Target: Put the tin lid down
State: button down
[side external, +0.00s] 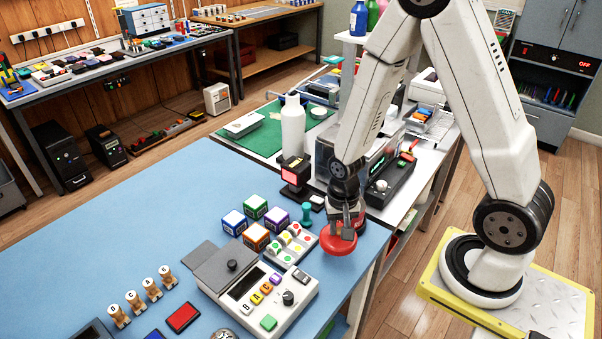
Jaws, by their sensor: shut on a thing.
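The tin lid appears to be the round red piece (338,241) over the right part of the blue mat (130,225). My gripper (344,222) points down and is shut on the top of this red lid. Whether the lid touches the mat or hangs just above it I cannot tell. Another dark red object (361,217) shows partly behind my gripper, mostly hidden; it may be the tin.
A tray of coloured dots (290,243), a teal peg (306,213) and coloured cubes (256,237) stand left of the lid. A grey device with letter buttons (255,292) lies in front. The mat's right edge is close. The mat's left is clear.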

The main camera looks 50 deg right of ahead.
aim_at(339, 234)
jog(key=shift+f, duration=1.9)
jog(key=shift+f, duration=0.1)
jog(key=shift+f, duration=1.7)
jog(key=shift+f, duration=0.1)
jog(key=shift+c, duration=2.4)
grip_release()
jog(key=shift+r, duration=6.1)
